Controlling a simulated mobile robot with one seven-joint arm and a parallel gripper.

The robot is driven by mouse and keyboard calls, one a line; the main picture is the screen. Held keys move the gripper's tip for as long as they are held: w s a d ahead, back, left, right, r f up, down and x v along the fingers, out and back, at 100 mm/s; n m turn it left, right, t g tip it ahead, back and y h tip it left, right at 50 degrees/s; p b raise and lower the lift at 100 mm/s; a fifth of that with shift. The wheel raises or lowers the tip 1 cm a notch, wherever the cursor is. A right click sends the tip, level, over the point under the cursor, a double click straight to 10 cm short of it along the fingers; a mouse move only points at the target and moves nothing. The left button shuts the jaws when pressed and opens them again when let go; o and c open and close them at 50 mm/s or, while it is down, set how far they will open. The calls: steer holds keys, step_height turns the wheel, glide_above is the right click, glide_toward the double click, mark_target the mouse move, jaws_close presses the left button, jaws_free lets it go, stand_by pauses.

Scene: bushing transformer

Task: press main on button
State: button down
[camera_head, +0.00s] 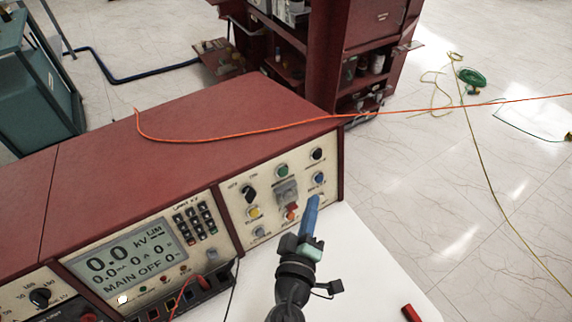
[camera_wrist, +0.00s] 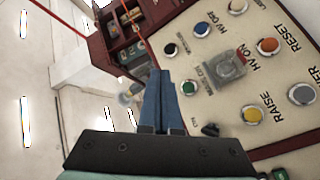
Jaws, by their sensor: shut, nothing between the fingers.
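The control panel (camera_head: 270,215) is the cream front face at the right end of a red console. A green button (camera_head: 282,171) sits in its upper middle, and it also shows in the wrist view (camera_wrist: 190,88). The lettering near it is too small to read surely, so I cannot tell which button is main on. My gripper (camera_head: 313,199) is shut and empty, its blue fingers in front of the panel's right side. In the wrist view the fingertips (camera_wrist: 160,74) show left of the green button; contact cannot be told. The display (camera_head: 125,257) reads MAIN OFF.
The panel also has a black button (camera_head: 317,153), a blue button (camera_head: 319,178), a yellow button (camera_head: 254,212), a covered switch (camera_head: 287,190) and a dark knob (camera_head: 249,193). An orange cable (camera_head: 240,135) crosses the console top. A white tabletop (camera_head: 350,260) lies below.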

mark_target(288, 170)
steer(key=shift+a, duration=0.1)
steer(key=w+a+f+b, duration=0.2)
steer(key=w+a, duration=0.3)
steer(key=w, duration=0.2)
stand_by(0.4)
stand_by(2.0)
steer(key=shift+w+a+f+b, duration=0.2)
steer(key=shift+w+b, duration=0.1)
steer(key=shift+b, duration=0.2)
steer(key=shift+w+a+b, duration=0.3)
steer(key=shift+w+b, duration=0.05)
steer(key=shift+b, duration=0.05)
stand_by(0.5)
stand_by(0.3)
steer(key=shift+s+d+r+p, duration=0.2)
steer(key=shift+s+d+p, duration=0.1)
steer(key=shift+s+d, duration=0.35)
